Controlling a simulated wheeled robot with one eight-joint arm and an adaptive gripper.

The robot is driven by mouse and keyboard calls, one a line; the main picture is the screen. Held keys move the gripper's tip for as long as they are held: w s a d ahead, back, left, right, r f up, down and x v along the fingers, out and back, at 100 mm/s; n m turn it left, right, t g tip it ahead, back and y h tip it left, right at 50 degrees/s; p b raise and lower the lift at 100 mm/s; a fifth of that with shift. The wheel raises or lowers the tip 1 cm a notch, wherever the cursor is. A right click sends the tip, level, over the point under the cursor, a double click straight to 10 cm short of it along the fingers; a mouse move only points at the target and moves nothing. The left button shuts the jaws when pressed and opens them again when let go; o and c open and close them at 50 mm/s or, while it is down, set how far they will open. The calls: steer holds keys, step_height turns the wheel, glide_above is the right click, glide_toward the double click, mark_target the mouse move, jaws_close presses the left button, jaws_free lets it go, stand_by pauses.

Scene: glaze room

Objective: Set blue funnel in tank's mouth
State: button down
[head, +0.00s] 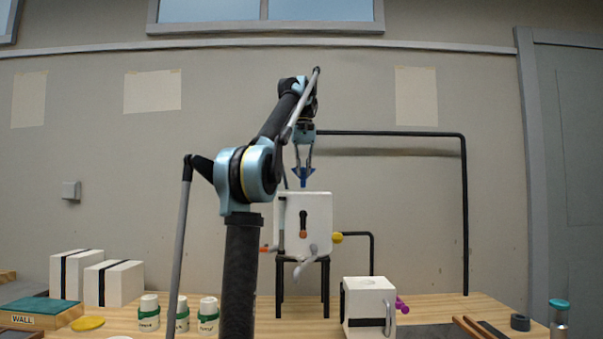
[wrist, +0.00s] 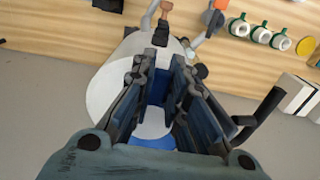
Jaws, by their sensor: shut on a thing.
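The blue funnel (head: 303,178) is held in my gripper (head: 303,166), spout down, in the head view. It is just above the top of the white tank (head: 318,215), which stands on a black stand. Its spout ends near the tank's top edge; I cannot tell whether it has entered the mouth, which is hidden in this view. In the wrist view my gripper's fingers (wrist: 166,72) are over the white tank (wrist: 103,92), and some blue shows between and below them. The tank has a dark slot with an orange end, and orange and yellow knobs.
A smaller white box (head: 367,284) with a magenta knob stands at front right. Several white jars (head: 208,311) stand on the wooden table at left, near white boxes (head: 120,284). A black pipe frame (head: 465,215) rises behind the tank. The space above the tank is otherwise clear.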

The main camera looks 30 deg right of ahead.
steer(key=shift+f, duration=2.5)
stand_by(1.3)
stand_by(0.4)
steer(key=c, duration=1.5)
jaws_free()
steer(key=shift+r, duration=0.1)
steer(key=shift+w+r, duration=0.1)
steer(key=shift+r, duration=3.5)
